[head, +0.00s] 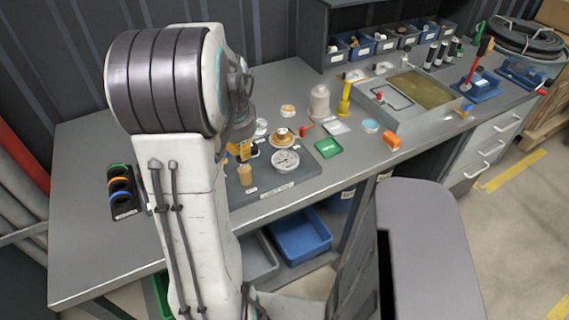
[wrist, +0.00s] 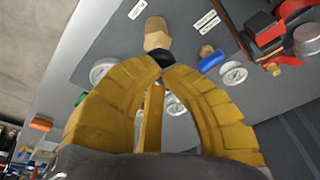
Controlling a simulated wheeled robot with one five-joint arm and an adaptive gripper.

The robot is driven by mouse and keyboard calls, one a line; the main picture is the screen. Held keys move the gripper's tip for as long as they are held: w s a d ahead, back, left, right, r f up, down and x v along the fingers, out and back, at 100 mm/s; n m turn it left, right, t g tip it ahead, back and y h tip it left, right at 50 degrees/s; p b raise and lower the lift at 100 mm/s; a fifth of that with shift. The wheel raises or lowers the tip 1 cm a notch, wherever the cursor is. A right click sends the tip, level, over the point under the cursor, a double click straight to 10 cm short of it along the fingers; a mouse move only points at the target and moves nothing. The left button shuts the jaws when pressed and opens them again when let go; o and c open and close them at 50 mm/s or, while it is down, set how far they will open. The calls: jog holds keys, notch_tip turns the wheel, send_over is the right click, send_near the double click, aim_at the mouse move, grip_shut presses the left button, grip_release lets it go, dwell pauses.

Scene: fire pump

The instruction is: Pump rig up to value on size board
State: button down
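My gripper (head: 241,152) has yellow fingers and hangs low over the bench rig. In the wrist view its fingertips (wrist: 158,64) come together at a small black piece; I cannot tell whether that belongs to the tips. A tan, wood-like piece (wrist: 156,35) shows just beyond them; it stands below the gripper in the head view (head: 247,175). A round white-faced gauge (head: 286,161) sits right of it, with a brass fitting (head: 282,137) and red lever (head: 306,129) behind. A black board with green, orange and blue rings (head: 122,190) is at the bench's left edge.
A green tray (head: 328,148), white bottle (head: 319,102), yellow post (head: 345,98) and orange block (head: 391,140) stand right of the rig. A sink-like basin (head: 425,90) and blue bins (head: 385,42) are farther right.

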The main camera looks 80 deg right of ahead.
jog(key=shift+f+b, duration=1.25)
jog(key=shift+f, duration=0.35)
jog(key=shift+a, duration=0.1)
jog(key=shift+r, duration=0.1)
jog(key=shift+r+p, duration=1.95)
jog(key=shift+r, duration=0.4)
jog(key=shift+f, duration=0.25)
